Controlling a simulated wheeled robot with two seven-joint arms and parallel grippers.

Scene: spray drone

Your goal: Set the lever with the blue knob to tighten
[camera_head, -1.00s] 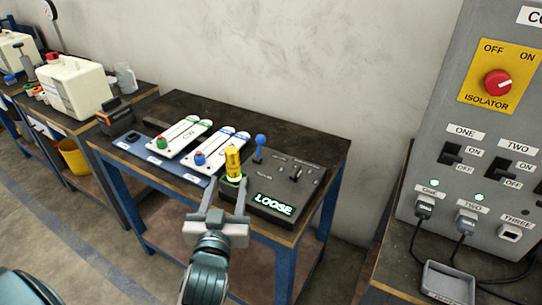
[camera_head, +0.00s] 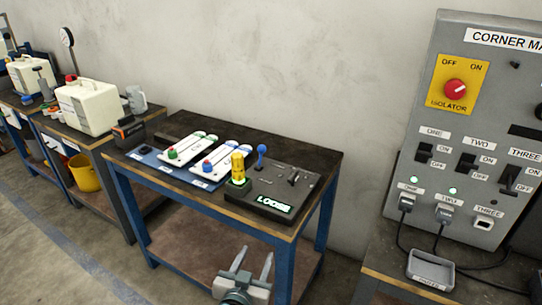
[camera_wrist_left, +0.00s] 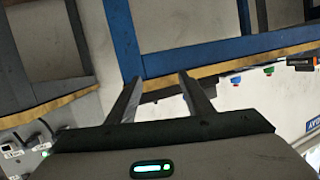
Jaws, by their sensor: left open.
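The lever with the blue knob (camera_head: 261,150) stands upright on a dark control box (camera_head: 279,187) on the blue-legged table. The box's lit display (camera_head: 273,204) reads LOOSE. A yellow cylinder (camera_head: 238,167) stands upright at the box's left end. My left gripper (camera_head: 254,260) is open and empty, in front of and below the table's front edge, well apart from the lever. In the left wrist view its two fingers (camera_wrist_left: 158,97) point at the table's edge and blue frame; the lever is not visible there. My right gripper is not in view.
The table's front edge (camera_head: 205,197) lies between my gripper and the box. A grey isolator panel (camera_head: 462,130) stands at right.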

